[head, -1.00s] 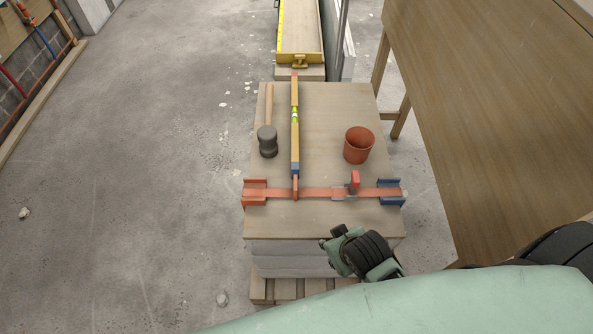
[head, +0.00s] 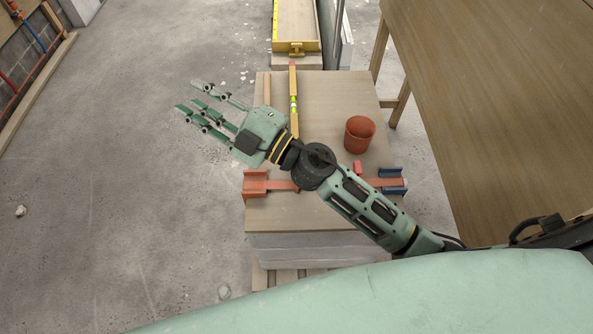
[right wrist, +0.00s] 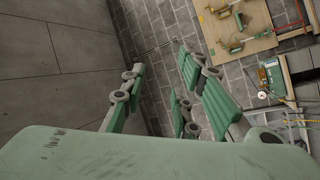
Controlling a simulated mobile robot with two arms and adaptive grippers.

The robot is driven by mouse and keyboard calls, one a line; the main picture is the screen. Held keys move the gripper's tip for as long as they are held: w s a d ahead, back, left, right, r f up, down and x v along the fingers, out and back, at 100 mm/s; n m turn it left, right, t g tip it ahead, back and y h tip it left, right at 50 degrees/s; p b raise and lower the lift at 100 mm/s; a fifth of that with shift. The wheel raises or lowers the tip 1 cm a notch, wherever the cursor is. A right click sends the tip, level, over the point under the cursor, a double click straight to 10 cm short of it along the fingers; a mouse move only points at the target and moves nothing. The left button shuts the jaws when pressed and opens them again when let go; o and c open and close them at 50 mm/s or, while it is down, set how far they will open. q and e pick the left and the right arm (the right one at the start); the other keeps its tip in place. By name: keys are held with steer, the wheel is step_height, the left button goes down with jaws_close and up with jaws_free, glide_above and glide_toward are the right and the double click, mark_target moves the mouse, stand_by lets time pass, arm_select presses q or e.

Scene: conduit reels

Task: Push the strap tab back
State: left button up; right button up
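An orange strap (head: 283,185) runs across the near part of the wooden table top between an orange bracket (head: 255,184) on the left and a blue bracket (head: 392,182) on the right. A small red upright tab (head: 357,166) on the strap shows only in part; my right forearm hides its lower part and the middle of the strap. My right gripper (head: 190,100) is open and empty, above and beyond the table's left edge, well left of the tab. Its spread fingers (right wrist: 185,90) also show in the right wrist view with nothing between them. My left gripper is not in view.
A terracotta pot (head: 359,134) stands behind the tab. A yellow level (head: 294,85) and a wooden handle (head: 267,92) lie on the table, partly behind my arm. The floor at left is open.

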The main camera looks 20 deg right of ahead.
steer(key=s+a+f+n+g+h, duration=0.1)
steer(key=s+a+f+n+g, duration=0.2)
steer(key=f+n+g, duration=0.4)
steer(key=s+a+f+n+g+h, duration=0.1)
steer(key=s+a+f+n+g, duration=0.25)
steer(key=f+n+g, duration=0.3)
steer(key=w+d+f+h, duration=0.1)
steer(key=d+f+h, duration=0.2)
steer(key=d, duration=0.5)
steer(key=w+d+f+g+h, duration=0.1)
steer(key=w+d+f+h, duration=0.1)
steer(key=d+h, duration=0.3)
steer(key=w+d+f+h, duration=0.1)
steer(key=d+f+h, duration=0.3)
steer(key=d, duration=0.6)
steer(key=shift+w+d+f+m+g+h, duration=0.25)
steer(key=shift+d+f+m+h, duration=0.1)
steer(key=shift+h, duration=0.05)
steer(key=shift+d+f, duration=0.15)
steer(key=shift+d, duration=0.15)
step_height(320, 180, down, 7)
steer(key=shift+f, duration=0.2)
jaws_close()
